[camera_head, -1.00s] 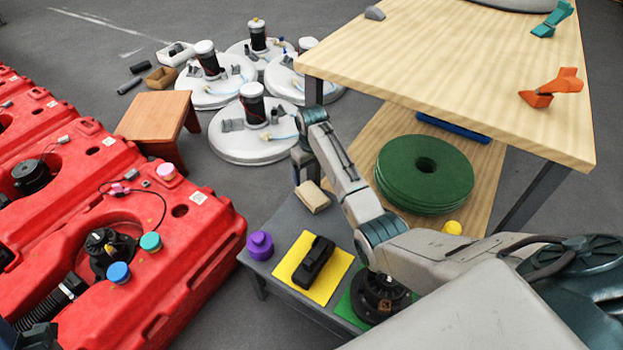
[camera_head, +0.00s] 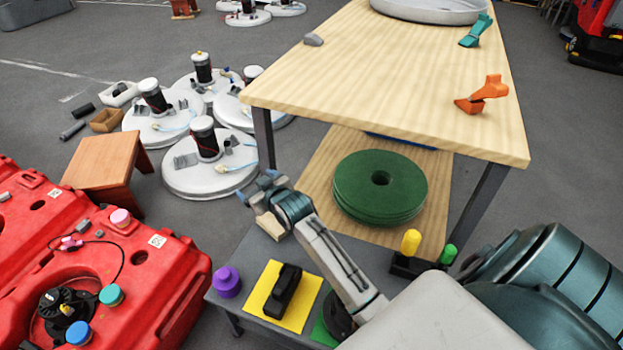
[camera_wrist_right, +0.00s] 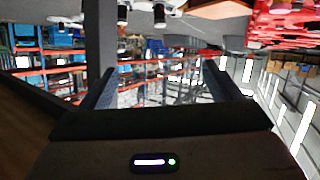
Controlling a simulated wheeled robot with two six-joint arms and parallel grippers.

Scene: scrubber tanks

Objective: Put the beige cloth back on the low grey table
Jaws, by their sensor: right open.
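The beige cloth (camera_head: 271,229) is a small folded block at the back left edge of the low grey table (camera_head: 254,246). My right gripper (camera_head: 257,188) is just beyond and above it in the head view and partly hides it. The right wrist view shows the right gripper's two fingers (camera_wrist_right: 157,88) spread apart with nothing between them. The cloth does not show in that view. My left gripper is in neither current view.
The grey table also bears a purple knobbed piece (camera_head: 227,282) and a yellow cloth (camera_head: 313,301) under a black tool (camera_head: 284,290). Green discs (camera_head: 352,190) lie on the wooden shelf (camera_head: 318,183) behind. The red tank (camera_head: 165,300) stands left.

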